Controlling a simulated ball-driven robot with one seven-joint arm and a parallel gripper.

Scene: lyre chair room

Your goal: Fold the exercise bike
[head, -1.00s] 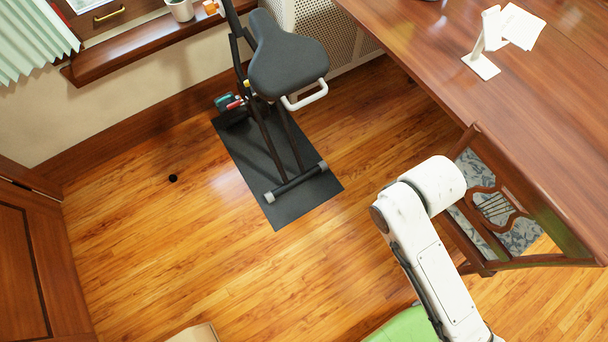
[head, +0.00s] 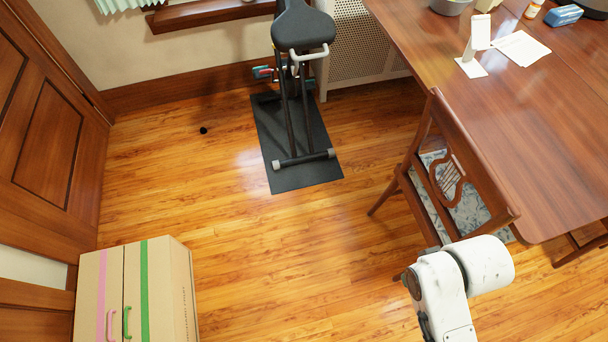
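The exercise bike (head: 290,110) stands upright at the back in the head view, on a dark mat (head: 270,177) beside the wall. Its dark grey seat (head: 302,27) and a white handle under the seat (head: 308,56) show. Two dark frame legs run down to a rear foot bar (head: 304,158) with light end caps. Red and teal parts, perhaps a pedal, show at its left side. The top of the bike is cut off by the picture edge. My white arm is at the lower right, well apart from the bike. My gripper is not in view.
A lyre-back chair (head: 470,160) stands at the wooden table (head: 540,110) on the right. A cardboard box (head: 172,290) with pink and green stripes is at the lower left, near the wooden door (head: 50,110). A small black object (head: 203,130) lies on the floor. The middle floor is clear.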

